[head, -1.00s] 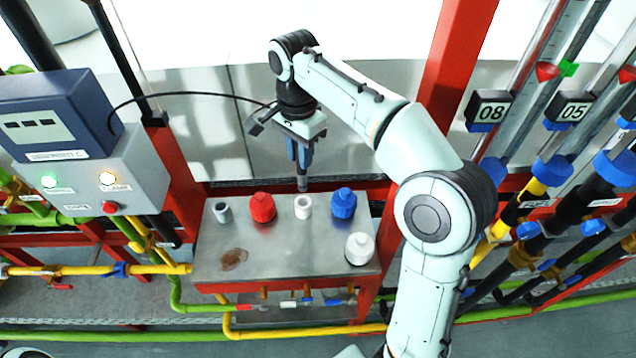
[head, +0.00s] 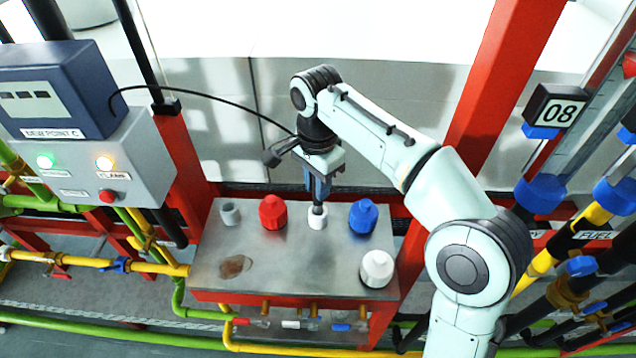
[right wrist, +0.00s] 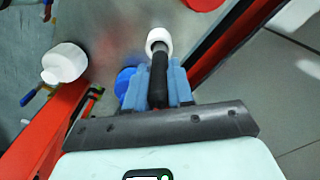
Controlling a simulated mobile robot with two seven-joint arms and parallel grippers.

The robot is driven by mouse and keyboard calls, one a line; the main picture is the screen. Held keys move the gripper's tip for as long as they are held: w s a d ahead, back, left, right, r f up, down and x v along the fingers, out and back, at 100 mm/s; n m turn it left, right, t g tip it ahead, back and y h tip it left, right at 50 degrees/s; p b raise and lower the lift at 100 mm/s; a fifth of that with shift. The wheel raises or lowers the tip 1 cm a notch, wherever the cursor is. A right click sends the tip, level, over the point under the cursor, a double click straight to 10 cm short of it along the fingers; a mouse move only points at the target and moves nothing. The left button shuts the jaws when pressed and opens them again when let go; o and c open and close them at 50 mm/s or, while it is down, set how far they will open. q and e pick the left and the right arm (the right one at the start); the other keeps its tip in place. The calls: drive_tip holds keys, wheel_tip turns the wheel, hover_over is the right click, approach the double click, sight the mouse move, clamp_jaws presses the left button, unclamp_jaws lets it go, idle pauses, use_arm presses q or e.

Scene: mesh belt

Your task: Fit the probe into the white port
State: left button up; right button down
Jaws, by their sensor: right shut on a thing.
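The probe (right wrist: 158,82) is a dark rod held between the blue fingers of my right gripper (head: 318,190). The right gripper is shut on it and points down over the metal-topped bench. The white port (head: 318,221) is a short white cylinder directly under the probe. In the right wrist view the probe's tip lies within the outline of the white port's ring (right wrist: 159,36). The tip is at or inside its mouth; how deep it sits cannot be told. My left gripper is out of view.
A red cap (head: 272,213) and grey port (head: 230,213) stand left of the white port. A blue cap (head: 362,216) is close on the right, a white cap (head: 377,268) at front right. A black cable runs from the meter box (head: 55,92) towards the gripper.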

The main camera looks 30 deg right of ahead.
drive_tip(key=shift+f, duration=0.15)
drive_tip(key=c, duration=1)
unclamp_jaws()
drive_tip(key=shift+s+d, duration=0.1)
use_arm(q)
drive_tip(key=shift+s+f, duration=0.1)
use_arm(e)
wheel_tip(320, 180, up, 12)
drive_tip(key=p, duration=0.4)
drive_tip(key=shift+r, duration=0.2)
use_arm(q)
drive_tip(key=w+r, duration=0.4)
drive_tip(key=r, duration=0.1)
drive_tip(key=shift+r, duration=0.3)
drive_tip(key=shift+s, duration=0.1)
use_arm(e)
drive_tip(key=shift+f, duration=0.1)
